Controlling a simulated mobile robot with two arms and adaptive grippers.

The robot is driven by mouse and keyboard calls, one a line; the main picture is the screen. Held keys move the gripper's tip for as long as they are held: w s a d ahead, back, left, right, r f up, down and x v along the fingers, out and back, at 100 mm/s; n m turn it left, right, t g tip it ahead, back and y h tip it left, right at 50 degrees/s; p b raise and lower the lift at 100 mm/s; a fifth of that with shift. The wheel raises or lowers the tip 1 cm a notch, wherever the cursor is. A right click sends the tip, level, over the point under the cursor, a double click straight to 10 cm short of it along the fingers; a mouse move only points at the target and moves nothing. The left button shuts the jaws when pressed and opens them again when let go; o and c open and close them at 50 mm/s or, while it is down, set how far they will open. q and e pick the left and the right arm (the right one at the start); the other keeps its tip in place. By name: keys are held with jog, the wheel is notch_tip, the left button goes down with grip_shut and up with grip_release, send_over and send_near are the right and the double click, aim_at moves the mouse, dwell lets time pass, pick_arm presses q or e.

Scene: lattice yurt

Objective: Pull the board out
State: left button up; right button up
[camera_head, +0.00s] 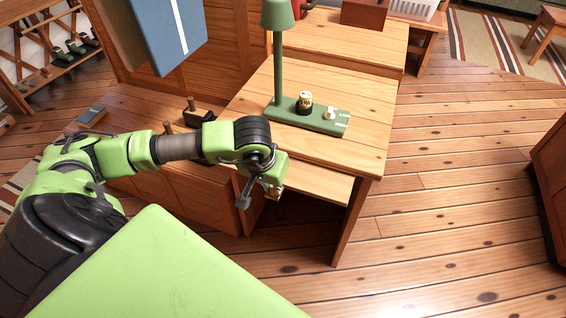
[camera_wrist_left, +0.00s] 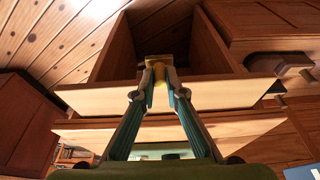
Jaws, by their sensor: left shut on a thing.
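The board (camera_head: 318,182) is a pale wooden slab under the desk top (camera_head: 345,145), and part of it shows beyond the desk's front edge. In the left wrist view, the board's light front edge (camera_wrist_left: 225,91) runs across the picture with a small brass knob (camera_wrist_left: 159,70) at its middle. My left gripper (camera_head: 272,190) is at the board's front, partly hidden by its own wrist in the head view. In the wrist view its two fingertips (camera_wrist_left: 159,80) are shut on the knob. My right gripper is in neither view.
A green lamp base (camera_head: 310,117) with a small dark jar (camera_head: 305,103) stands on the desk top. A wooden chest (camera_head: 190,175) with tools on it is left of the desk. The plank floor (camera_head: 440,200) right of the desk is clear.

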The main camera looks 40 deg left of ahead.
pick_arm(q)
jog(key=shift+s+d+b, duration=0.25)
jog(key=shift+s+b, duration=0.05)
jog(key=shift+s, duration=0.65)
jog(key=shift+s+d+b, duration=0.2)
jog(key=shift+s+b, duration=0.05)
jog(key=shift+s, duration=0.65)
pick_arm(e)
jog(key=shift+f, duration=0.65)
pick_arm(q)
jog(key=s+b, duration=0.1)
jog(key=s, duration=0.1)
jog(key=s+b, duration=0.1)
jog(key=s, duration=0.1)
jog(key=shift+d, duration=0.4)
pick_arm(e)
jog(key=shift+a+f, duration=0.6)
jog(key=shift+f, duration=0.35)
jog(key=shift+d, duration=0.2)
